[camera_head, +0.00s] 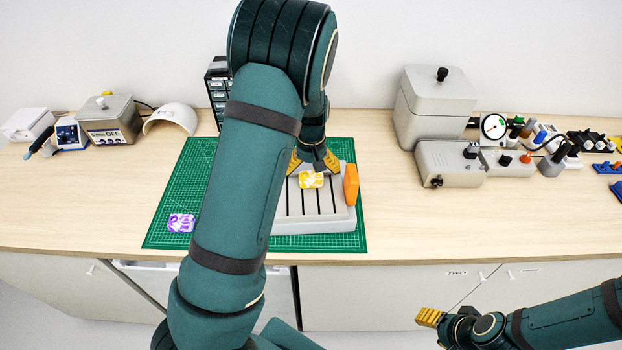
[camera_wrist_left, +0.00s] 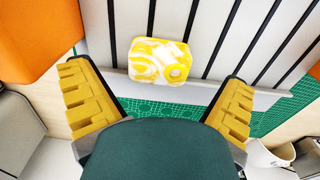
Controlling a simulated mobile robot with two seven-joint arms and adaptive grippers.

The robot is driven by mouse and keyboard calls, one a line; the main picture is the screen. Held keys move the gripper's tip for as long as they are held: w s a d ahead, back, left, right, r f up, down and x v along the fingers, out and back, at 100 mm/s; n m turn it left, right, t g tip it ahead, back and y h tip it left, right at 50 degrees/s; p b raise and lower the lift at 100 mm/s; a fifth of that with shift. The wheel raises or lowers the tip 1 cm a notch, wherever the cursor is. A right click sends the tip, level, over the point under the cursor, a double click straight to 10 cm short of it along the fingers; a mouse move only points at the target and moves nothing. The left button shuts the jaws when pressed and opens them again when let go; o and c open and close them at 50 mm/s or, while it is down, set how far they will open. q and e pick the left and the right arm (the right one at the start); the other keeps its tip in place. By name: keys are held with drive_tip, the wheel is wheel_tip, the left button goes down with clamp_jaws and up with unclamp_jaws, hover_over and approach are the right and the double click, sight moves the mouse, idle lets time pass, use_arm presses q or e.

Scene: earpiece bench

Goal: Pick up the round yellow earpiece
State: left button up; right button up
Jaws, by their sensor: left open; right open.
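A yellow-and-white marbled earpiece (camera_head: 311,180), a rounded rectangle in outline, lies on the grey slotted tray (camera_head: 290,226). In the left wrist view the earpiece (camera_wrist_left: 160,61) sits ahead of the fingers, centred in the gap and touching neither. My left gripper (camera_head: 313,164) is open and empty, with its yellow fingers pointing down close over the tray at the earpiece. My right gripper (camera_head: 430,317) is open and empty, low in front of the bench, far from the tray. My left arm hides the tray's left part.
An orange block (camera_head: 351,184) stands at the tray's right end. A purple-and-white marbled piece (camera_head: 181,223) lies on the green mat (camera_head: 167,240). Grey boxes (camera_head: 450,165) and instruments stand at right, more devices (camera_head: 110,122) at left. Bare bench (camera_head: 400,220) lies right of the mat.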

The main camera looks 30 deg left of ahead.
use_arm(q)
drive_tip(key=shift+f, duration=1.35)
drive_tip(key=c, duration=1.2)
drive_tip(key=shift+r, duration=0.1)
